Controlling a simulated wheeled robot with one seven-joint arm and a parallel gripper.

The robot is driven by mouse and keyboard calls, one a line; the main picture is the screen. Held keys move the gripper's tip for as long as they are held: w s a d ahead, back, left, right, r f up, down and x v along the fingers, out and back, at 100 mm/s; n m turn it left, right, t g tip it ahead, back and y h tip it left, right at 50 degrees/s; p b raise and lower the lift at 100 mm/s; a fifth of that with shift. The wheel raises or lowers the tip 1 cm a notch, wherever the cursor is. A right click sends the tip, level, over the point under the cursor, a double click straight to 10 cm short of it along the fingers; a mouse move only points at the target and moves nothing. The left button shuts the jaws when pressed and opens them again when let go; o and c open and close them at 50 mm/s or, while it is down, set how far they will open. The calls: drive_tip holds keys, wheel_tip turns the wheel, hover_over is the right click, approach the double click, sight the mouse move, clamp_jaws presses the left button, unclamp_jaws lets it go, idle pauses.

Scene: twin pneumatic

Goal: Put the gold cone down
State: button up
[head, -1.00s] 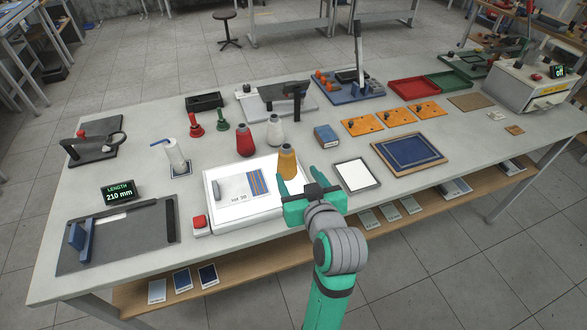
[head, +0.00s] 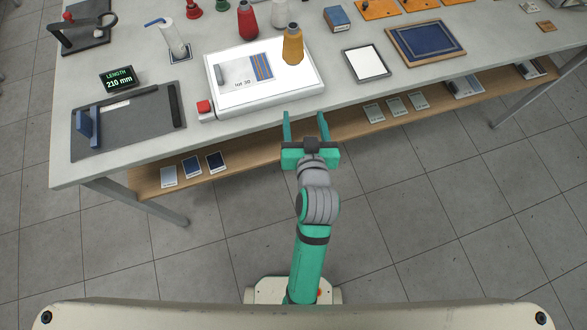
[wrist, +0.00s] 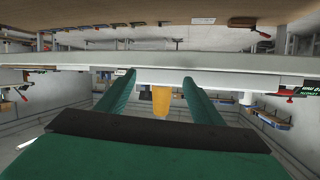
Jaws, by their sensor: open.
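The gold cone (head: 293,46) stands upright on the right part of the white lit panel (head: 225,105), at its back right. My gripper (head: 305,121) is open and empty, in front of the table's front edge and apart from the cone. In the wrist view the gold cone (wrist: 161,101) shows beyond and between the two green fingers (wrist: 158,82), with nothing held between them.
A framed white pad (head: 366,63) lies to the right. A wooden shelf (head: 345,122) runs under the table's front edge.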

drive_tip(key=s+f+h, duration=0.1)
drive_tip(key=s+f, duration=0.6)
drive_tip(key=s, duration=0.6)
drive_tip(key=s+a+r+t, duration=0.1)
drive_tip(key=s+a, duration=0.1)
drive_tip(key=s, duration=1.3)
drive_tip(key=shift+s+a, duration=0.25)
drive_tip(key=shift+a, duration=0.05)
drive_tip(key=shift+s, duration=0.1)
idle(0.3)
idle(0.8)
